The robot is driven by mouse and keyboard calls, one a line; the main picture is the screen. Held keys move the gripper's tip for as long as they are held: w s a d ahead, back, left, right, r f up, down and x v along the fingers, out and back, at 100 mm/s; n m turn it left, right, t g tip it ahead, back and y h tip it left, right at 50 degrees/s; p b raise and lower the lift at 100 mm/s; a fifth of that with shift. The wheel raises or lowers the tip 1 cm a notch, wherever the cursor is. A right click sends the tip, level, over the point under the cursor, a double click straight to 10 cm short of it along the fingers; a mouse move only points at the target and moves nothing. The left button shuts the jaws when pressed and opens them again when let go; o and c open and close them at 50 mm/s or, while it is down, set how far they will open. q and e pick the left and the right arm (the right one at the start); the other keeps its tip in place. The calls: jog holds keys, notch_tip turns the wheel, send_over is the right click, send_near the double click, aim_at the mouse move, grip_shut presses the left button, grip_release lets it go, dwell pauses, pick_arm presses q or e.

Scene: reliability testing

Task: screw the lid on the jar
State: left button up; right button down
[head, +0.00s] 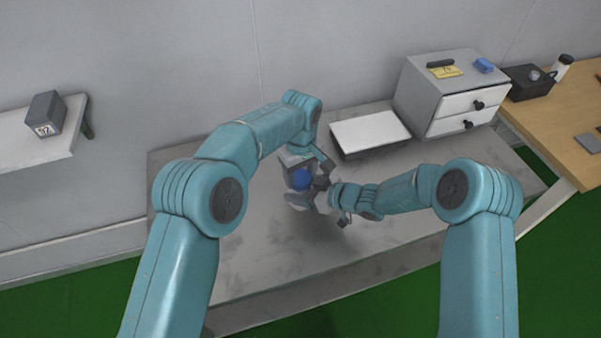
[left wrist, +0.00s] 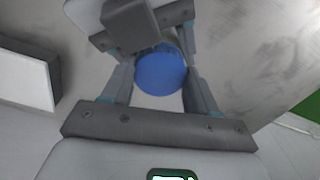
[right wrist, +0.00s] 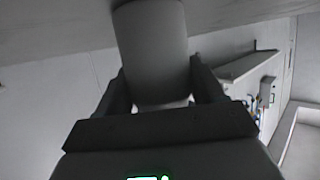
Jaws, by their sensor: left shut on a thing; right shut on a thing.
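The blue lid (head: 301,180) is between the fingers of my left gripper (head: 302,172), which comes down on it from above. The lid's round top shows in the left wrist view (left wrist: 160,74), with a finger on each side. The pale grey jar (head: 297,200) is just below the lid, above or on the table. My right gripper (head: 322,193) is shut on it from the right side. In the right wrist view the jar is a grey cylinder (right wrist: 152,50) between the fingers. The meeting of lid and jar is hidden, so I cannot tell whether they touch.
The grey table (head: 245,250) is clear in front and to the left. A white-topped tray or box (head: 370,131) lies behind the grippers. A grey drawer cabinet (head: 430,90) stands at the back right. A wooden table (head: 545,125) is farther right, and a wall shelf (head: 30,145) is at left.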

pick_arm(q)
jog(key=shift+m, duration=0.6)
jog(key=o, duration=1.2)
jog(key=shift+c, duration=0.2)
jog(key=shift+r, duration=0.15)
jog(key=shift+r, duration=2.15)
jog(key=shift+c, duration=0.4)
